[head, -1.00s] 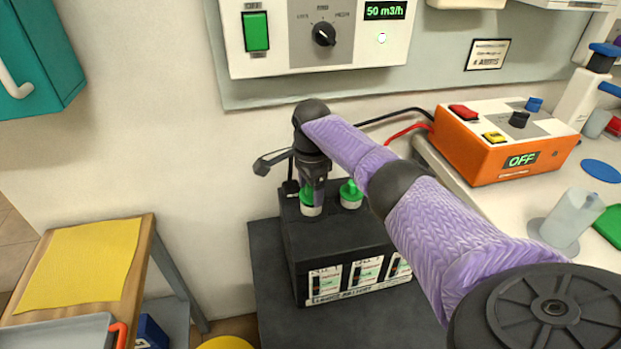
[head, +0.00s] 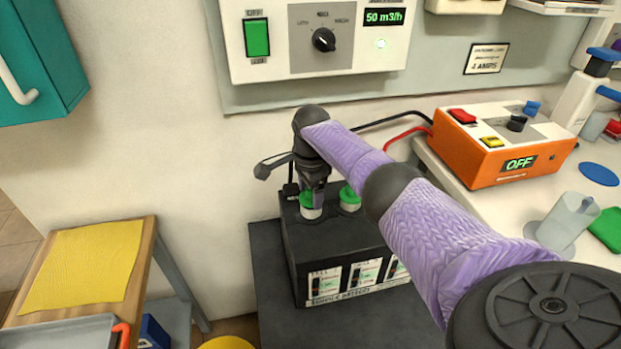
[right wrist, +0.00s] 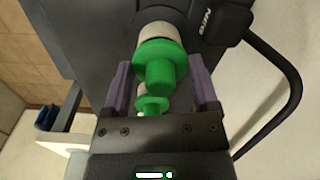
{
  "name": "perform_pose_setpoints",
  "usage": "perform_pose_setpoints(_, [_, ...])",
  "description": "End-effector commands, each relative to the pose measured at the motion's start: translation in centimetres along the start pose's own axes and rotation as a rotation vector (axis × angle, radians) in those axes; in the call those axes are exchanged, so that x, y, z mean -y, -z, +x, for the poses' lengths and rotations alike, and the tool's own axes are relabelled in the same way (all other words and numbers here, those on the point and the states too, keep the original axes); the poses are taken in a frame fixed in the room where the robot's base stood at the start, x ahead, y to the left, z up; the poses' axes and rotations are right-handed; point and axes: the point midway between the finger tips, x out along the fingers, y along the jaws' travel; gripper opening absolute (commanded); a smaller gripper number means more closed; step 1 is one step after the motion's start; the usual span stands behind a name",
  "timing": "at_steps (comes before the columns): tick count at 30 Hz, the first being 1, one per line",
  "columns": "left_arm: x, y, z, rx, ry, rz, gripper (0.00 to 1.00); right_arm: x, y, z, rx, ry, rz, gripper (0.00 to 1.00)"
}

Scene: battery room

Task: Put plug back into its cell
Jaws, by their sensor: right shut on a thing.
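The green plug (head: 306,201) with a white collar is at the left cell opening on top of the black battery (head: 300,245). My right gripper (head: 313,196) points down from above and is shut on this plug. The right wrist view shows the green plug (right wrist: 160,65) between the two purple fingers of the right gripper (right wrist: 160,80). I cannot tell whether the plug is fully seated. A second green plug (head: 349,198) sits on the battery to the right; it also shows in the right wrist view (right wrist: 153,104). My left gripper is out of view.
An orange charger (head: 500,150) reading OFF stands on the right bench, with red and black cables towards the battery. A clear cylinder (head: 567,222) is near it. A wooden table with a yellow cloth (head: 80,265) stands left. A control panel (head: 320,40) hangs above.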

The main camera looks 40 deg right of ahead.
Motion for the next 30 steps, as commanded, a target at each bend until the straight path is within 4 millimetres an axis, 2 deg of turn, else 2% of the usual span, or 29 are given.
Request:
perform_pose_setpoints(16, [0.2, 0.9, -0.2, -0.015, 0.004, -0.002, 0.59, 0.0, -0.1, 0.0, 0.002, -0.001, 0.0, 0.21])
perform_pose_setpoints(30, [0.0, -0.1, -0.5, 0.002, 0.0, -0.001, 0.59, 0.0, 0.0, 0.3, 0.001, -0.001, 0.0, 0.21])
